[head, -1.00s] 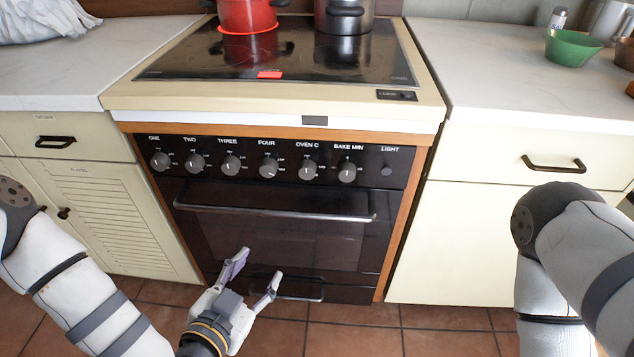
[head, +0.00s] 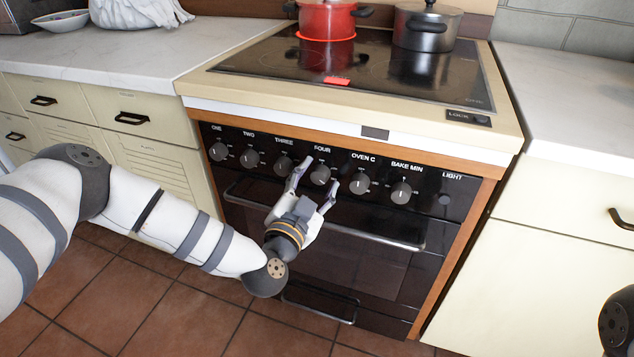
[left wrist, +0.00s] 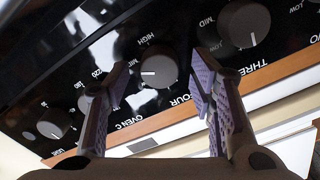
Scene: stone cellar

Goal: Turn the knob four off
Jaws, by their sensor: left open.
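Knob four (head: 320,175) is a dark round knob under the label FOUR on the black oven panel (head: 231,133). My left gripper (head: 319,171) is open, with its fingertips on either side of knob four in the head view. In the left wrist view, knob four (left wrist: 155,67) shows between the two open fingers (left wrist: 162,88), which appear apart from it. Its white mark points to the left of that picture. The label FOUR sits below it there. My right gripper is out of view.
Knob three (head: 284,164) and the oven knob (head: 360,184) stand close on either side. The oven handle (head: 378,238) runs below the panel. A red pot (head: 326,22) stands over a glowing red ring, and a dark pot (head: 427,31) stands to its right.

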